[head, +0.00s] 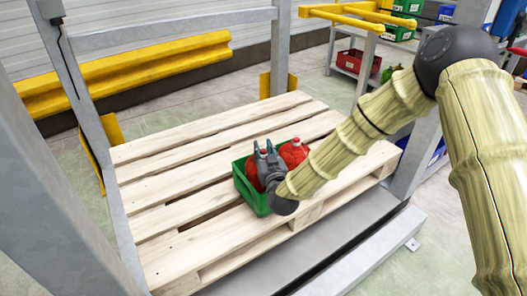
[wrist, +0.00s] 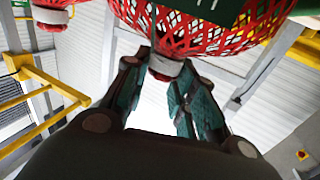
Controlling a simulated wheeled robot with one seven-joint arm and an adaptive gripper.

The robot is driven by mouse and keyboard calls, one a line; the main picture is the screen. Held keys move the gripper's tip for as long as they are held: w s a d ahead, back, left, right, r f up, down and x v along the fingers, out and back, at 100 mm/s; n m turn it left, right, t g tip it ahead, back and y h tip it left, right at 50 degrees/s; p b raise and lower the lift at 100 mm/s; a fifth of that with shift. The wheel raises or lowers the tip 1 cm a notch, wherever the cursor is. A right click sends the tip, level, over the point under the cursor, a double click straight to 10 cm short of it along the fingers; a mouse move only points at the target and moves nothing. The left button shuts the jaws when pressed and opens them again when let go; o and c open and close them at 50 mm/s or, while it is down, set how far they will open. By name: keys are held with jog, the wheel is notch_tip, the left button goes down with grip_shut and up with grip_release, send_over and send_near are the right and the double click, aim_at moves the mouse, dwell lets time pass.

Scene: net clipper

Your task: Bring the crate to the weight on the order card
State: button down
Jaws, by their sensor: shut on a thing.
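A green crate (head: 241,185) stands on the wooden pallet (head: 190,165), near its front edge. My gripper (head: 264,148) is at the crate. In the wrist view its fingers (wrist: 166,70) close on the pale, red-edged neck of a red net bag (wrist: 205,32) with a green label (wrist: 215,8). Another bag's neck (wrist: 48,18) shows at the upper left. I cannot tell whether the held bag touches the crate. No order card is readable.
Grey metal posts (head: 280,50) and a rail frame the pallet. A yellow barrier (head: 140,75) runs along the back wall. Yellow bars (head: 345,18) stand at the back right, before shelves with a red crate (head: 352,63) and green crates (head: 400,28). The pallet's left side is bare.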

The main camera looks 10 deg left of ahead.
jog(key=shift+f, duration=0.1)
jog(key=c, duration=1.2)
grip_release()
jog(key=shift+o, duration=0.2)
jog(key=shift+s+d, duration=0.1)
jog(key=shift+s, duration=0.1)
jog(key=p+v, duration=0.2)
jog(key=v, duration=0.9)
jog(key=shift+s+d, duration=0.15)
jog(key=shift+s, duration=0.1)
